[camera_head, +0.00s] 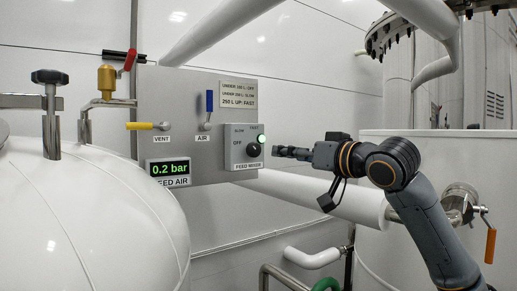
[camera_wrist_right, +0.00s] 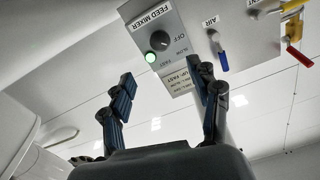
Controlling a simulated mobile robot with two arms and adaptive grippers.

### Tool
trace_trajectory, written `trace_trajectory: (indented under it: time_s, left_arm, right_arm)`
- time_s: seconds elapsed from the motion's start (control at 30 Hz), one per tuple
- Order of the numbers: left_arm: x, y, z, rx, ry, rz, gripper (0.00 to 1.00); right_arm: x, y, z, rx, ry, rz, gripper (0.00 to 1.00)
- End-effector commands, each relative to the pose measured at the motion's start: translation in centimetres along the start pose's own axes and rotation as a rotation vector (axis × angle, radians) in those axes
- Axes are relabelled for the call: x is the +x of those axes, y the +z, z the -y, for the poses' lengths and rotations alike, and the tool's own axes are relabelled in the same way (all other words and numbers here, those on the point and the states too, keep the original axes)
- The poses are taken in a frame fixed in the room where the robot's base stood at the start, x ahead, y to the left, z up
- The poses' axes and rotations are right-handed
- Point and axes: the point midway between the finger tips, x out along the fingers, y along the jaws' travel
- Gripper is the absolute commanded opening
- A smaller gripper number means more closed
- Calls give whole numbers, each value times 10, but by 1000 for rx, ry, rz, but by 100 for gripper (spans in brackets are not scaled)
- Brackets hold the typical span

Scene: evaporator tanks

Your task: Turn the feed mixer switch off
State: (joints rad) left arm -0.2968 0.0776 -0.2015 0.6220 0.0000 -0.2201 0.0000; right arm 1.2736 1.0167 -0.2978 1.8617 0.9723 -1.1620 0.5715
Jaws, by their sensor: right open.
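The feed mixer switch is a dark round knob (camera_head: 253,150) on a grey box (camera_head: 236,158) labelled FEED MIXER, on the right part of the grey panel. A green lamp (camera_head: 262,138) beside it is lit. I cannot tell which mark the knob points to. In the right wrist view the knob (camera_wrist_right: 158,40) and lit lamp (camera_wrist_right: 150,57) show beyond the fingers, near the OFF, SLOW and FAST labels. My right gripper (camera_head: 277,151) is just right of the box, apart from the knob. Its fingers (camera_wrist_right: 163,82) are spread and empty. My left gripper is out of view.
The panel (camera_head: 180,95) also carries a blue AIR handle (camera_head: 209,102), a yellow VENT handle (camera_head: 140,126) and a display (camera_head: 168,169) reading 0.2 bar. A white tank (camera_head: 90,220) stands at left. A white pipe (camera_head: 320,198) runs below my right arm.

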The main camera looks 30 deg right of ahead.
Motion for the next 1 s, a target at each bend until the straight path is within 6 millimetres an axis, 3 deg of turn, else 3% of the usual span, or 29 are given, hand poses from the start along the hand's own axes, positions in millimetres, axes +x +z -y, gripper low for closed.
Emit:
trace_trajectory:
  time_s: [0.17,0.7,1.0]
  left_arm:
    - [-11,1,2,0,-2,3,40]
    - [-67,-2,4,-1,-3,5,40]
    - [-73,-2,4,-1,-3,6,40]
  right_arm:
    - [13,-8,0,8,-3,-4,62]
    - [118,-9,0,7,-1,-5,62]
    - [136,-5,-1,4,0,-6,62]
